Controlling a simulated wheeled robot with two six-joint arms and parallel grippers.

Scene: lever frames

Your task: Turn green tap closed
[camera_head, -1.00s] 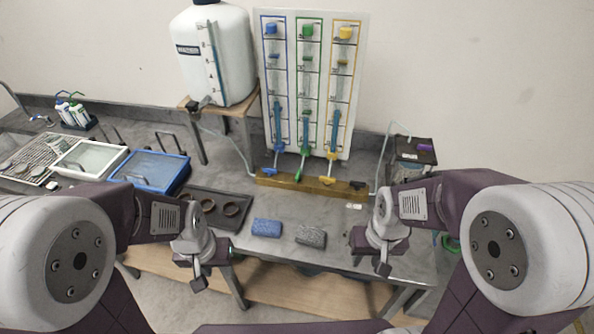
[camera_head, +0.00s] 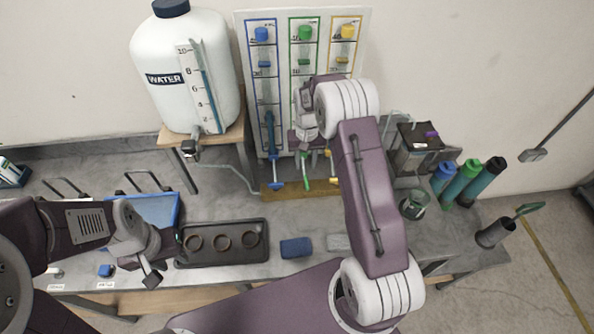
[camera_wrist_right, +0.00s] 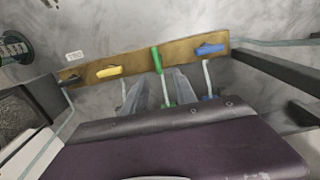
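The green tap (camera_head: 306,184) sits on the wooden strip below the gauge board, between the blue tap (camera_head: 276,186) and the yellow tap (camera_head: 334,181). Its green handle shows in the right wrist view (camera_wrist_right: 156,60), roughly crosswise to the strip. My right gripper (camera_head: 307,152) is at the board's lower end, above the green tap. In the right wrist view its two fingers (camera_wrist_right: 162,92) are apart, with the green tap's pipe visible between them and the handle beyond the tips. My left gripper (camera_head: 150,274) is at the lower left, away from the taps; its opening is unclear.
A white water tank (camera_head: 188,75) stands left of the board. A dark tray with rings (camera_head: 223,259) and a blue sponge (camera_head: 296,248) lie in front of the taps. Coloured cylinders (camera_head: 467,183) stand at right. Blue and yellow tap handles flank the green one closely.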

